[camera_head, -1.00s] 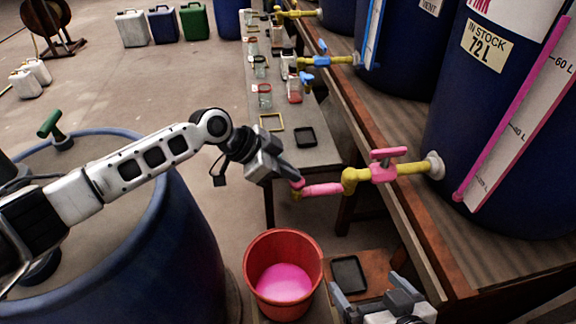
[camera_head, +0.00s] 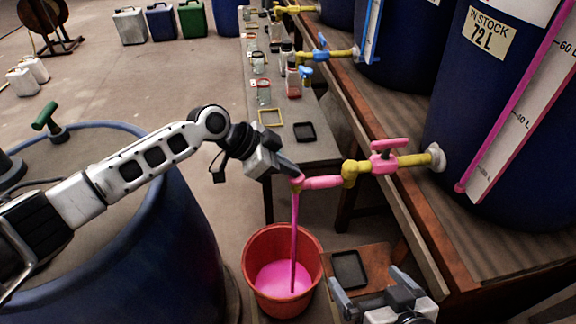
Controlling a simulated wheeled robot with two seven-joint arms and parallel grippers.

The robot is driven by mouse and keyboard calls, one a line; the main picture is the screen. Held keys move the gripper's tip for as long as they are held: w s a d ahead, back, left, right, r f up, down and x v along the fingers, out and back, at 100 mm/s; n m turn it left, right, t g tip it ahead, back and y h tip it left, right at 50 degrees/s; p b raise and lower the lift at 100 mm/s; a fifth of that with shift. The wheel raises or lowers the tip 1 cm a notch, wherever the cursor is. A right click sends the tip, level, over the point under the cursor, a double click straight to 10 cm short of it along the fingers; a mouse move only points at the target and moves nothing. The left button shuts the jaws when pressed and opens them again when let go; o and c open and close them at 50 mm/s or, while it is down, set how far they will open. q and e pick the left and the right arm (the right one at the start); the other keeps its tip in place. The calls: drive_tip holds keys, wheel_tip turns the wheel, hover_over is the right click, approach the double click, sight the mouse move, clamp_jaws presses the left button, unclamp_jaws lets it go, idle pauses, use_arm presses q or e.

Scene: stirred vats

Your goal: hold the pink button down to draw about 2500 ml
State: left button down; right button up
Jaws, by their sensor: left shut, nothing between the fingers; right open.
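The pink button (camera_head: 299,180) is at the end of the pink spout (camera_head: 323,182), which comes off the yellow pipe with a pink valve handle (camera_head: 389,145) on the blue vat (camera_head: 446,128). My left gripper (camera_head: 291,173) is shut with nothing in it, its fingertips at the button; whether they touch it is hard to tell. A pink stream (camera_head: 294,235) falls from the spout into a red bucket (camera_head: 250,262), which holds a shallow pool of pink liquid (camera_head: 281,279). My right gripper (camera_head: 375,292) is open and empty at the lower right, beside the bucket.
A small wooden stand with a black tray (camera_head: 349,270) stands right of the bucket. A large blue barrel (camera_head: 185,240) fills the left below my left arm. A long table (camera_head: 308,149) with jars runs behind. The vat's scale strip (camera_head: 505,140) is at the right.

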use_arm(q)
drive_tip(key=shift+s+a+f, duration=0.15)
drive_tip(key=shift+s+f, duration=0.2)
drive_tip(key=shift+f, duration=0.45)
use_arm(e)
drive_tip(key=shift+f, duration=0.15)
use_arm(q)
drive_tip(key=a+r+p, duration=0.4)
drive_tip(key=a+r, duration=0.2)
drive_tip(key=r, duration=0.6)
drive_tip(key=shift+s+a+r, duration=0.3)
drive_tip(key=shift+s+r, duration=0.05)
use_arm(e)
drive_tip(key=shift+w+d+r+g, duration=0.1)
drive_tip(key=shift+r+g, duration=0.05)
drive_tip(key=shift+r, duration=0.3)
drive_tip(key=shift+d+r+g, duration=0.1)
drive_tip(key=shift+r+g, duration=0.05)
drive_tip(key=shift+r, duration=0.25)
drive_tip(key=shift+f, duration=0.2)
